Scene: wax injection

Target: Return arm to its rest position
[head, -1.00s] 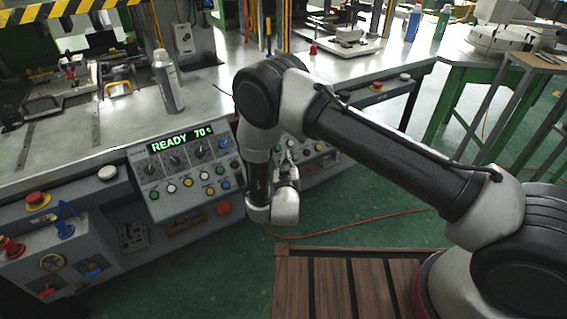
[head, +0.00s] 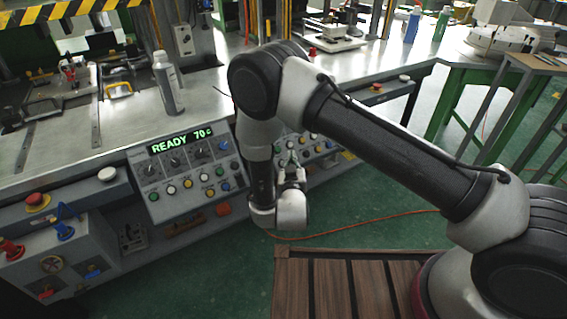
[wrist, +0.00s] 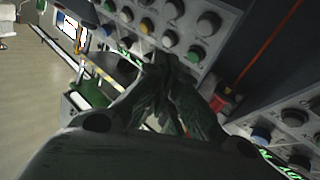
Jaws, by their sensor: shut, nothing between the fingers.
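My arm reaches in from the right in the head view, bends at the elbow and drops down in front of the control panel. My gripper (head: 290,160) is small in the head view and partly hidden by the wrist. In the wrist view my gripper (wrist: 172,68) is shut with its dark fingers together and nothing between them. The fingers point toward a panel of buttons and knobs (wrist: 165,25) and are not clearly touching it.
The control panel (head: 185,165) reads READY 70 and stands left of my wrist. A slatted wooden platform (head: 335,290) lies below. An orange cable (head: 360,222) crosses the green floor. A green-legged table (head: 445,110) is at right.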

